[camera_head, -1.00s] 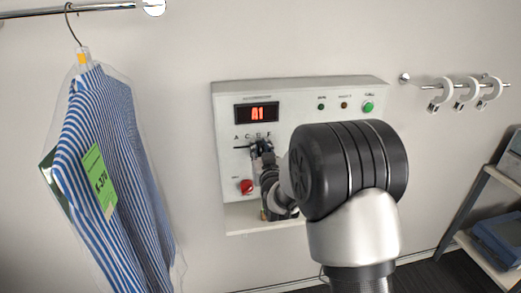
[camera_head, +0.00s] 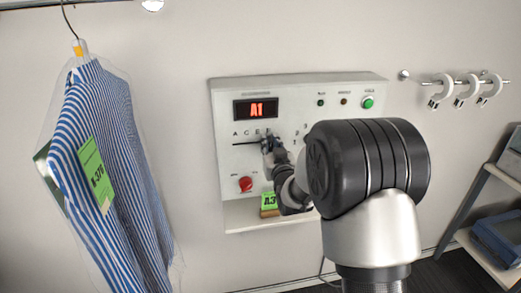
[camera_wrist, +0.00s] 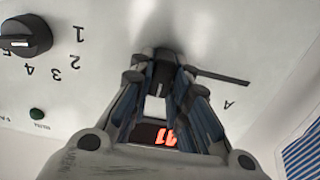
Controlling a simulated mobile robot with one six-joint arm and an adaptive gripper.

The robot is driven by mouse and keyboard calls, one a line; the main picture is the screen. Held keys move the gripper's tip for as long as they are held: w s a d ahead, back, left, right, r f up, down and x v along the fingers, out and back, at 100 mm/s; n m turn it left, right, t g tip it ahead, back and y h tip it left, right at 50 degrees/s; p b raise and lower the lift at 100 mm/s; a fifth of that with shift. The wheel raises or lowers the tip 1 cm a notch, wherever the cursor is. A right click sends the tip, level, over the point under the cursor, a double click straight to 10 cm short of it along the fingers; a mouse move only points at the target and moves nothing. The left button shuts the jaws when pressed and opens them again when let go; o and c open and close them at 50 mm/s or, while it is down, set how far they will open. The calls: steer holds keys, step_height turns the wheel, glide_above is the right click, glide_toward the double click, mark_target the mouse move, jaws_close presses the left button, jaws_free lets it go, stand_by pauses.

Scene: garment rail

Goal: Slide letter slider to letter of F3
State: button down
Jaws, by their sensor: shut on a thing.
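A pale control panel (camera_head: 226,98) on the wall has a red display (camera_head: 257,109) reading A1. My gripper (camera_head: 268,146) is shut on the letter slider at the slot's right part; the slider is mostly hidden by the fingers. In the wrist view my gripper (camera_wrist: 160,68) closes at the slot (camera_wrist: 222,77), with the letter A off to the right. The display (camera_wrist: 163,136) shows upside down between the fingers.
A red button (camera_head: 245,184) is low on the panel, a green one (camera_head: 368,103) top right. A green ticket (camera_head: 268,202) lies in the panel's bottom recess. A bagged striped shirt (camera_head: 95,160) hangs left. Several white hooks (camera_head: 466,90) are right, above a shelf (camera_head: 495,235).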

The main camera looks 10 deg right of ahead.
steer(key=shift+d, duration=0.35)
steer(key=shift+a, duration=0.1)
steer(key=c, duration=1.5)
jaws_free()
steer(key=shift+s, duration=0.15)
steer(key=s, duration=1.1)
steer(key=shift+s, duration=0.35)
